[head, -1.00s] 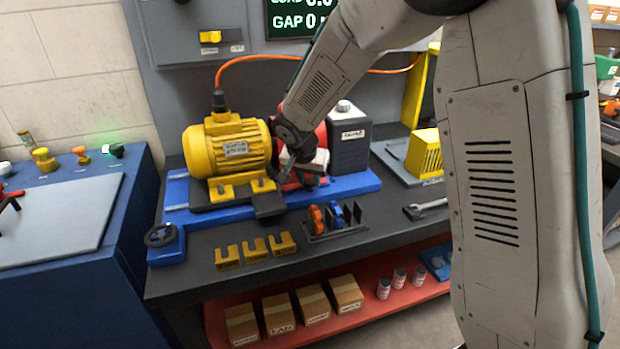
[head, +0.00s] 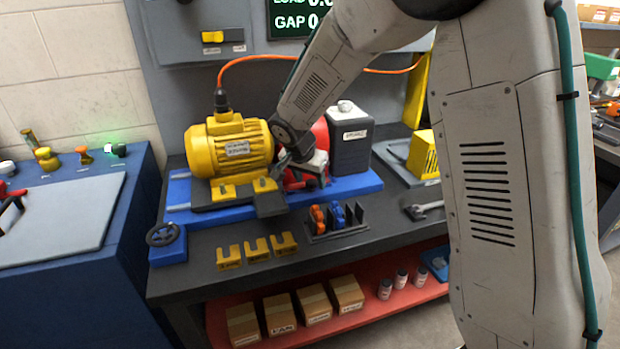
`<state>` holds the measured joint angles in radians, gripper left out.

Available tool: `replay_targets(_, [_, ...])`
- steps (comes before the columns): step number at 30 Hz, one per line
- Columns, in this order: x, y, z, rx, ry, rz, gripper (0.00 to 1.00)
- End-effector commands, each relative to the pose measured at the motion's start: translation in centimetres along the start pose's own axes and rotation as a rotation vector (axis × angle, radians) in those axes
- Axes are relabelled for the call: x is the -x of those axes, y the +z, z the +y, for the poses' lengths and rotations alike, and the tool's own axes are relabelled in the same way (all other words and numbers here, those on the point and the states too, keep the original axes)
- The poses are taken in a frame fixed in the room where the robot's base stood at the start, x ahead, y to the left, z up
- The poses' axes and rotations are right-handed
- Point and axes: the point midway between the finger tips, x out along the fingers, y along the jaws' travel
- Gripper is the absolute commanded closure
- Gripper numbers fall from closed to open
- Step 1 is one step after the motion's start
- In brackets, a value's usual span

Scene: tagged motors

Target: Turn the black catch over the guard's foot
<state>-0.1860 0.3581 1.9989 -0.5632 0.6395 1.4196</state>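A red rounded guard (head: 320,134) stands between the yellow motor (head: 232,147) and a black box-shaped unit (head: 350,143) on the blue base (head: 350,184). My gripper (head: 318,182) points down in front of the guard, low over the blue base. It hides the guard's lower front, so I cannot make out the guard's foot or a black catch there. A dark block (head: 270,203) sits at the front edge of the base, left of my gripper. The fingers are too small and dark to tell whether they are open or hold anything.
In front lie three yellow forked pieces (head: 257,250) and a black rack (head: 338,228) with orange and blue parts. A wrench (head: 424,209) and a yellow vented cover (head: 424,154) are at the right. A handwheel (head: 162,235) is at the left.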

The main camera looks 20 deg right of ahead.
Motion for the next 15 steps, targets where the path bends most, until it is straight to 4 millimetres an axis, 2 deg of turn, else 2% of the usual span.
replay_targets(8, [0.1,-0.1,0.0,0.000,-0.001,0.001,0.48])
replay_targets(11, [1.0,-0.1,0.0,0.000,-0.003,0.002,0.48])
replay_targets(15, [3.3,-0.1,-0.1,0.001,-0.005,0.003,0.48])
